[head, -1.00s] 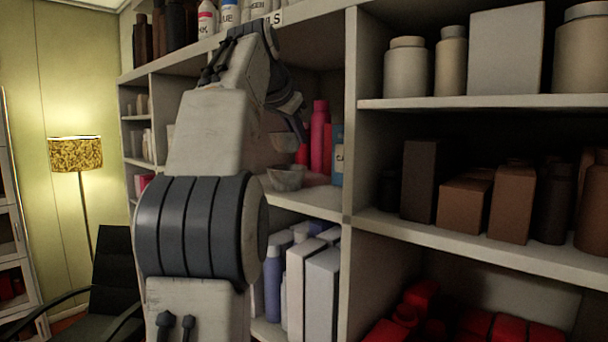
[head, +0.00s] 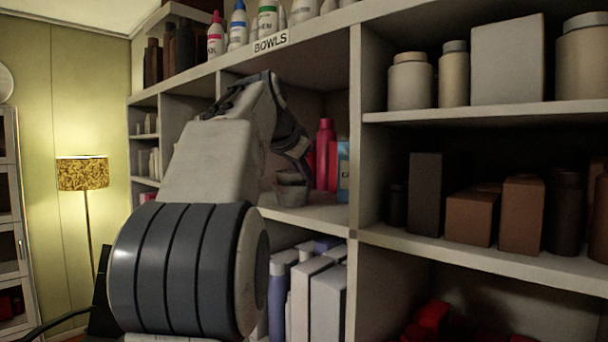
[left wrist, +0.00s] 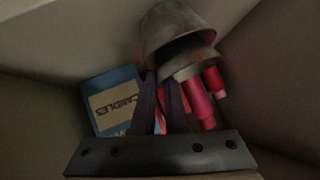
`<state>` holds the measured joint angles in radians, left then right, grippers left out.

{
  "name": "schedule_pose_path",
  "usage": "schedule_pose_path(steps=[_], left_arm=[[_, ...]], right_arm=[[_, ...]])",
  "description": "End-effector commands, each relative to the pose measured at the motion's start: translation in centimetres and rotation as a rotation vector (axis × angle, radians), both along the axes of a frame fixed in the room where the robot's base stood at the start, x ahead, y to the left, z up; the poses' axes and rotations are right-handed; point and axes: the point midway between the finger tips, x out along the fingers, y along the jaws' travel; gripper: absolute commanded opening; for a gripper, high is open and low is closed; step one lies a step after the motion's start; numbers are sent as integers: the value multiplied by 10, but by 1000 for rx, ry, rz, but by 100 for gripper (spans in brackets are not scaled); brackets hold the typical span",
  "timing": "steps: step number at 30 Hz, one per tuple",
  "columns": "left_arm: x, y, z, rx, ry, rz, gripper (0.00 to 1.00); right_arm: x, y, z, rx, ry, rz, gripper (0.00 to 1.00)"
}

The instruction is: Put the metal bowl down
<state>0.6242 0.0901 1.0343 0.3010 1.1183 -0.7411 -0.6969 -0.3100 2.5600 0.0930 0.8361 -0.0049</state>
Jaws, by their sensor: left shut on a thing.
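My left gripper (head: 303,165) reaches into the shelf compartment under the BOWLS label (head: 271,43), fingers pointing down. It is shut on the rim of a grey metal bowl (head: 290,178), which also shows at the fingertips in the left wrist view (left wrist: 190,64). A second grey bowl (head: 291,195) stands on the compartment's shelf board (head: 318,213), directly under the held one. In the left wrist view this second bowl (left wrist: 165,27) overlaps the held bowl. The two look stacked or very close; I cannot tell whether they touch. My right gripper is not in view.
Pink bottles (head: 325,155) and a blue CANDLES box (head: 343,170) stand beside the bowls, close to the gripper in the left wrist view (left wrist: 115,100). An upright divider (head: 357,130) bounds the compartment on the right. The shelf's front edge is clear.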

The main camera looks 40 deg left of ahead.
Motion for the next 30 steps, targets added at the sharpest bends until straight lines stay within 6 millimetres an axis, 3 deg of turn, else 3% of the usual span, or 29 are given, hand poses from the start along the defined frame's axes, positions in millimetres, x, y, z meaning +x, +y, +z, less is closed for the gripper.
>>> schedule_pose_path(steps=[8,11,12,23,28,30], left_arm=[[0,2,-13,-4,16,1,0],[0,3,-15,-6,21,2,38],[0,3,-15,-6,22,2,41],[0,2,-12,-6,18,1,41],[-1,1,7,-3,13,1,41],[-14,-2,12,0,6,3,41]], right_arm=[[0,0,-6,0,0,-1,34],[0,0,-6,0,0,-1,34],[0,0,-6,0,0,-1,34],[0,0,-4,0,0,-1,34],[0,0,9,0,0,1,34],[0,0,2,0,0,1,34]])
